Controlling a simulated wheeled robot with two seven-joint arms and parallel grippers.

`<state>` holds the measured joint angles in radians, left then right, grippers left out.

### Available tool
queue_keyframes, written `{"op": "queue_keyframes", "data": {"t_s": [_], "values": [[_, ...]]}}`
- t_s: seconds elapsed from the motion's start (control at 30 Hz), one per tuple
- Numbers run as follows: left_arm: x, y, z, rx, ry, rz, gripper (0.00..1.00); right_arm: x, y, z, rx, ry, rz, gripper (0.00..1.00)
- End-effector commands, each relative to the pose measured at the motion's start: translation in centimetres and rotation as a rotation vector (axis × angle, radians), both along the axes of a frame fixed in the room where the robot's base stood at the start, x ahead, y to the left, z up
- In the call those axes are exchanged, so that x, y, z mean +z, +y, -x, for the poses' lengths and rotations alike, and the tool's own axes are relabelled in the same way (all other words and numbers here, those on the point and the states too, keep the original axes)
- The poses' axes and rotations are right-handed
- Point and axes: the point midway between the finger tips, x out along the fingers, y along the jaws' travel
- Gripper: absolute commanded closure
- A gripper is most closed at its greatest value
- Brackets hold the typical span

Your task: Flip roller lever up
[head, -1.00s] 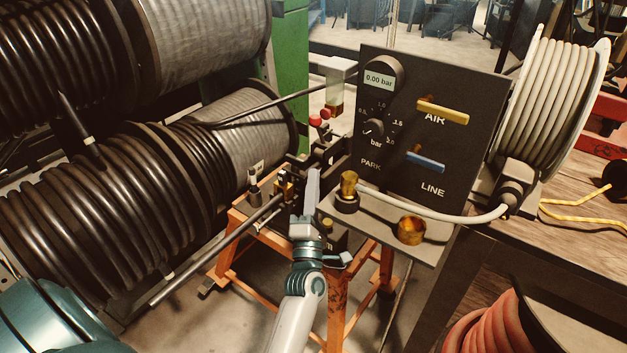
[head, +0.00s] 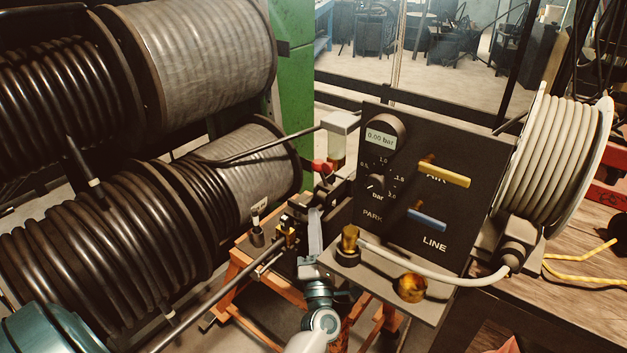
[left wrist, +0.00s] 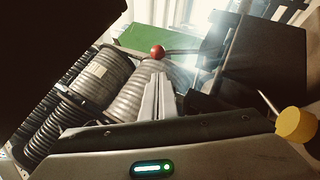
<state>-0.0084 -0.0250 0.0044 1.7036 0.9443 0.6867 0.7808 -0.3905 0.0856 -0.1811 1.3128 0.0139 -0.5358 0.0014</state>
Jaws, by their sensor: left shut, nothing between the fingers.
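A lever with a red ball knob (head: 320,166) is at the left edge of the dark control panel, just below a clear-sided cup. I cannot tell for sure that it is the roller lever. The knob also shows in the left wrist view (left wrist: 157,52), at the end of a dark rod running right. My left gripper (head: 315,212) is shut and empty, its fingers pointing up below the knob. In the left wrist view the closed fingers (left wrist: 158,78) end just under the knob in the picture; I cannot tell whether they touch. My right gripper is not in view.
The control panel (head: 412,205) carries a yellow AIR lever (head: 443,175) and a blue LINE lever (head: 427,220). Brass fittings (head: 410,288) sit on the plate before it. Large hose reels (head: 100,255) fill the left. A thin rod (head: 222,300) slants past my left arm.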

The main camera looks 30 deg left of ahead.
Motion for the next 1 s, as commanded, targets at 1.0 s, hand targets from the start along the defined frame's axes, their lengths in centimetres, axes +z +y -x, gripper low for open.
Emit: {"op": "queue_keyframes", "data": {"t_s": [1.0], "values": [[3.9, 4.3, -5.9, -0.001, -0.002, -0.001, 1.0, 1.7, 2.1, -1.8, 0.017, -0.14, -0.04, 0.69]]}}
